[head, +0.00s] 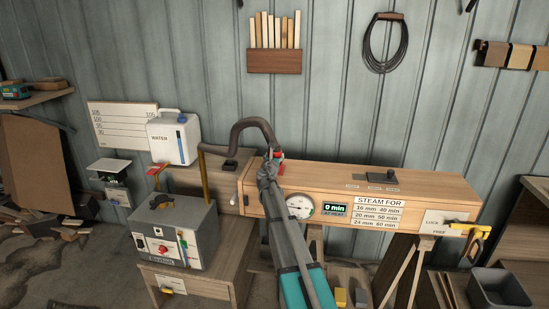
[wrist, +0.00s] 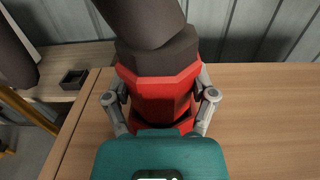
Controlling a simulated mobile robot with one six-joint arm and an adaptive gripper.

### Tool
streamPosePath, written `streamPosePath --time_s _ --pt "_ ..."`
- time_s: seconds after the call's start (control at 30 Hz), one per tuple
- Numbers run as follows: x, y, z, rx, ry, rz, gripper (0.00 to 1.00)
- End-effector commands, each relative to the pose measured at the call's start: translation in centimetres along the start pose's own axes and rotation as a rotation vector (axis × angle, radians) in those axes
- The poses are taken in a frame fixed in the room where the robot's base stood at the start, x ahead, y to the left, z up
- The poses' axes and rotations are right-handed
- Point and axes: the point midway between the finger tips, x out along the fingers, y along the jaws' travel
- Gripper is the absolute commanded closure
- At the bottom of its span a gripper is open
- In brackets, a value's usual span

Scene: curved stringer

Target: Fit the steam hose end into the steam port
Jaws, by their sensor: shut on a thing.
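My gripper (head: 273,163) is shut on the red collar of the steam hose end (head: 281,167), over the left end of the long wooden steam box (head: 335,177). In the wrist view the gripper's two fingers (wrist: 160,103) sit on either side of the red collar (wrist: 155,82), with the dark hose (wrist: 143,20) rising from it. In the head view the grey hose (head: 248,122) arches from the boiler side across to my gripper. The steam port is not visible. I cannot tell whether the hose end is in it or above it.
A grey boiler (head: 167,235) stands on a wooden stand at left, with a white water can (head: 173,138) behind it. The box has a dial (head: 300,206), a "0 min" display (head: 336,209) and a yellow lock handle (head: 468,228). The box top right of my gripper is mostly clear.

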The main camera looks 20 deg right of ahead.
Motion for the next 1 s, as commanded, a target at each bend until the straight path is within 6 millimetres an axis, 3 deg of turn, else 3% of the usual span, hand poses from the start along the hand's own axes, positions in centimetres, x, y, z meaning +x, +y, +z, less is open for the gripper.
streamPosePath --time_s 0.07,0.1,0.23,0.87,1.0 --pt "0.0 0.0 -0.3 0.0 0.0 0.0 0.82" --pt "0.0 0.0 -0.3 0.0 0.0 0.0 0.25" --pt "0.0 0.0 -0.2 0.0 0.0 0.0 0.01" --pt "-0.1 0.0 0.2 0.0 0.0 0.0 0.0" --pt "-1.6 0.0 0.1 0.0 0.0 0.001 0.0"
